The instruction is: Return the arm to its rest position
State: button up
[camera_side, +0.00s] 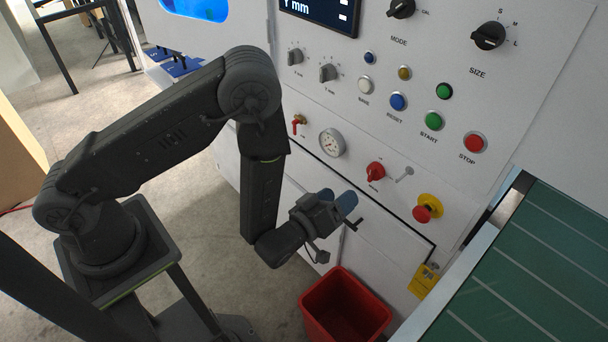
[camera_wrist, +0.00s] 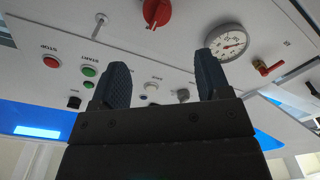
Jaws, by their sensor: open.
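My gripper (camera_side: 342,202) is in front of the lower part of the white machine panel, left of the red rotary switch (camera_side: 375,171) and above the red bin. In the wrist view, my gripper (camera_wrist: 160,85) shows two dark fingers standing well apart with nothing between them. It is open and empty. My arm is bent, with the forearm hanging down and the wrist pointing toward the panel. I cannot tell the exact gap between the fingertips and the panel.
The panel (camera_side: 400,140) carries several knobs and buttons, a pressure gauge (camera_side: 332,143) and a red-yellow emergency stop (camera_side: 427,208). A red bin (camera_side: 345,308) stands on the floor below my gripper. A green conveyor (camera_side: 530,280) is at the right. A brown box (camera_side: 18,150) stands at the left.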

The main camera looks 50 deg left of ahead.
jog(key=a+r+m+g+h, duration=0.3)
jog(key=r+g, duration=0.4)
jog(key=r, duration=1)
jog(key=s+a+r+m+g+y, duration=0.1)
jog(key=s+a+r+m+g, duration=0.1)
jog(key=s, duration=0.8)
jog(key=s+a+r+m+g+y, duration=0.1)
jog(key=s+a+r+m+g, duration=0.1)
jog(key=s+a+r, duration=0.4)
jog(key=s+a+g, duration=0.1)
jog(key=s, duration=0.3)
jog(key=shift+s+a+m+g, duration=0.2)
jog(key=shift+m+g, duration=0.1)
jog(key=shift+g, duration=0.1)
jog(key=shift+f, duration=0.1)
